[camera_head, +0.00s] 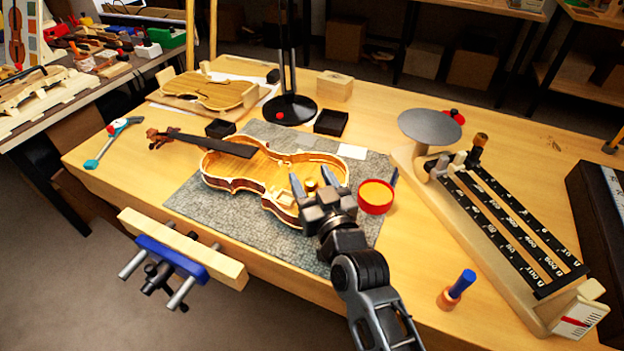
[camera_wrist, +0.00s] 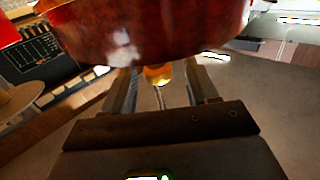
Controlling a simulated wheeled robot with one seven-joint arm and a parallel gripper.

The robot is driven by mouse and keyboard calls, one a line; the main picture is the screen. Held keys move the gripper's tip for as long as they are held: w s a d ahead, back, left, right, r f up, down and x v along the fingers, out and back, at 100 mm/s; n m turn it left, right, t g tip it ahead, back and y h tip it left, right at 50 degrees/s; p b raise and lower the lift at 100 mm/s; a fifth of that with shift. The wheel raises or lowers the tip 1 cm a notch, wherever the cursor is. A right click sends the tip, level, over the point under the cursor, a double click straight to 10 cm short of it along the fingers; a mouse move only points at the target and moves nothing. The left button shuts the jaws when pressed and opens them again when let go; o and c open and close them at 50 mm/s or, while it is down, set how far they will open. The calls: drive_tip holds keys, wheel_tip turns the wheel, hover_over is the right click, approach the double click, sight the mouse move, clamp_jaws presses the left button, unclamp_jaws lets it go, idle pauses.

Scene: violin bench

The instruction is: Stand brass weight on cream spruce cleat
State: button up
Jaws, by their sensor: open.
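The small brass weight (camera_head: 311,185) is at the right part of the open violin body (camera_head: 231,171), between the fingers of my gripper (camera_head: 312,180). A rounded golden piece, apparently the weight (camera_wrist: 158,74), shows between my two fingers (camera_wrist: 161,88) in the wrist view, with a gap on each side. My gripper is open and not closed on it. A small pale block (camera_head: 284,201) inside the violin body looks like the cream spruce cleat, left of my gripper; I cannot be sure. What the weight rests on is hidden.
The violin lies on a grey mat (camera_head: 188,205). A red round tin (camera_head: 375,196) stands close right of my gripper. A black lamp base (camera_head: 290,107), black trays and a violin plate (camera_head: 212,92) are behind. A long scale (camera_head: 505,225) fills the right side.

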drive_tip(key=shift+r+p, duration=0.25)
drive_tip(key=shift+p, duration=0.2)
drive_tip(key=p+v, duration=0.1)
drive_tip(key=v, duration=1.1)
drive_tip(key=shift+r+p, duration=0.35)
drive_tip(key=shift+d, duration=0.15)
drive_tip(key=s+d+f+m+h, duration=0.2)
drive_tip(key=s+d+h, duration=0.2)
drive_tip(key=s+d, duration=1.3)
drive_tip(key=s+d+r+m+h, duration=0.1)
drive_tip(key=s+r, duration=0.3)
drive_tip(key=s, duration=0.5)
drive_tip(key=s+d+r+m+g+h, duration=0.1)
drive_tip(key=s+r, duration=0.3)
drive_tip(key=s, duration=0.5)
drive_tip(key=shift+s+d+r+m+g+h, duration=0.3)
drive_tip(key=shift+d+m+h, duration=0.25)
drive_tip(key=shift+h, duration=0.25)
